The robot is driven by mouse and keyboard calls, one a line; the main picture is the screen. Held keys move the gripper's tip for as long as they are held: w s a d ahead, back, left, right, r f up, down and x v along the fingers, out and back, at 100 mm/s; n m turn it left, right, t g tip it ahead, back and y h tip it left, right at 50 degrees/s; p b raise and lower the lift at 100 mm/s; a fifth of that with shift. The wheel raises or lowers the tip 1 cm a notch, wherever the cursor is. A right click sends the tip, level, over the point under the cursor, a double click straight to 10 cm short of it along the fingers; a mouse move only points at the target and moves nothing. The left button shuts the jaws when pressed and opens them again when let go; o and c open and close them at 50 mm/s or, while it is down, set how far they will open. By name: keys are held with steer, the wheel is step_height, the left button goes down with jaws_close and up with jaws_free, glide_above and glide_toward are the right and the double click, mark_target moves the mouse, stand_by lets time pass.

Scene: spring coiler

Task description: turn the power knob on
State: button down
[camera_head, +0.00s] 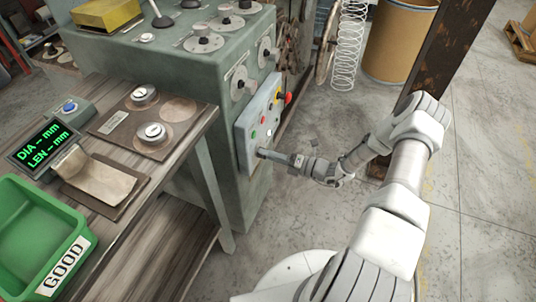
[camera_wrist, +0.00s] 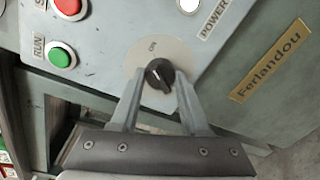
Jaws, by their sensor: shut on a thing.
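The power knob (camera_wrist: 160,75) is a small black rotary knob with a white pointer line, on a pale round plate marked "ON" on the machine's control panel (camera_head: 258,118). In the wrist view the "POWER" label (camera_wrist: 213,18) and a white lamp (camera_wrist: 190,5) sit above it to the right. My gripper (camera_wrist: 158,82) has its two fingers on either side of the knob and is shut on it. In the head view my gripper (camera_head: 262,153) reaches the lower part of the panel, and the knob is hidden behind it.
A green RUN button (camera_wrist: 60,56) and a red button (camera_wrist: 68,5) lie left of the knob. A red knob on yellow (camera_head: 287,97) sticks out of the panel's right side. The workbench (camera_head: 160,200) stands left, with a green GOOD bin (camera_head: 30,235). Open floor lies right.

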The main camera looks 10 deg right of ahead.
steer(key=shift+m, duration=1)
steer(key=shift+c, duration=1.9)
jaws_free()
steer(key=p+v, duration=0.1)
steer(key=v, duration=1.6)
steer(key=shift+d+p, duration=0.35)
steer(key=shift+p, duration=0.05)
